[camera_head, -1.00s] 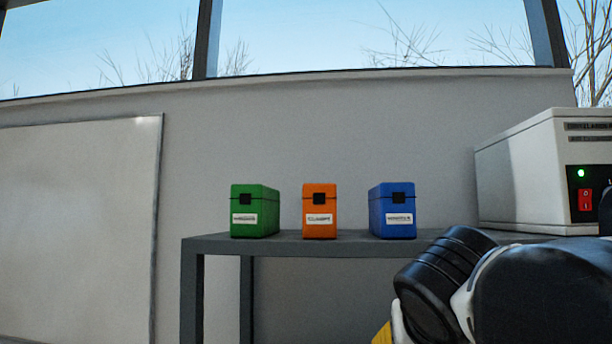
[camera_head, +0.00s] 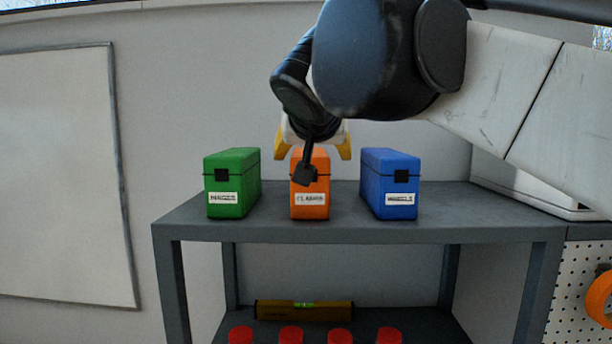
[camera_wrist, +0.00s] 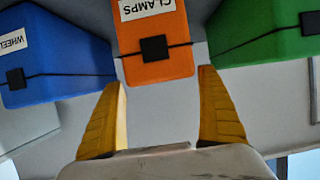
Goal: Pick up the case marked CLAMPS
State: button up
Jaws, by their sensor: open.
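The orange case (camera_head: 311,201) stands on the grey shelf unit between two other cases. Its label reads CLAMPS, clearly in the wrist view, where the case (camera_wrist: 157,61) appears upside down at the top centre. My gripper (camera_head: 313,150) has yellow fingers, open and empty, above the orange case in the head view. In the wrist view my gripper's fingertips (camera_wrist: 160,78) lie on either side of the case's lower end in the picture. Part of the case is hidden by my arm in the head view.
The grey shelf top (camera_head: 270,228) has bare room in front. A pale machine (camera_head: 520,190) sits at right. A level (camera_head: 304,310) and several red-topped items lie below.

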jog(key=x, duration=0.1)
jog(key=p+x, duration=0.1)
jog(key=x, duration=0.3)
jog(key=shift+w+a+r+p, duration=0.25)
jog(key=shift+w+a+p, duration=0.05)
jog(key=shift+s+r, duration=0.1)
jog(key=shift+s, duration=0.2)
jog(key=shift+w, duration=0.1)
jog(key=c, duration=1.5)
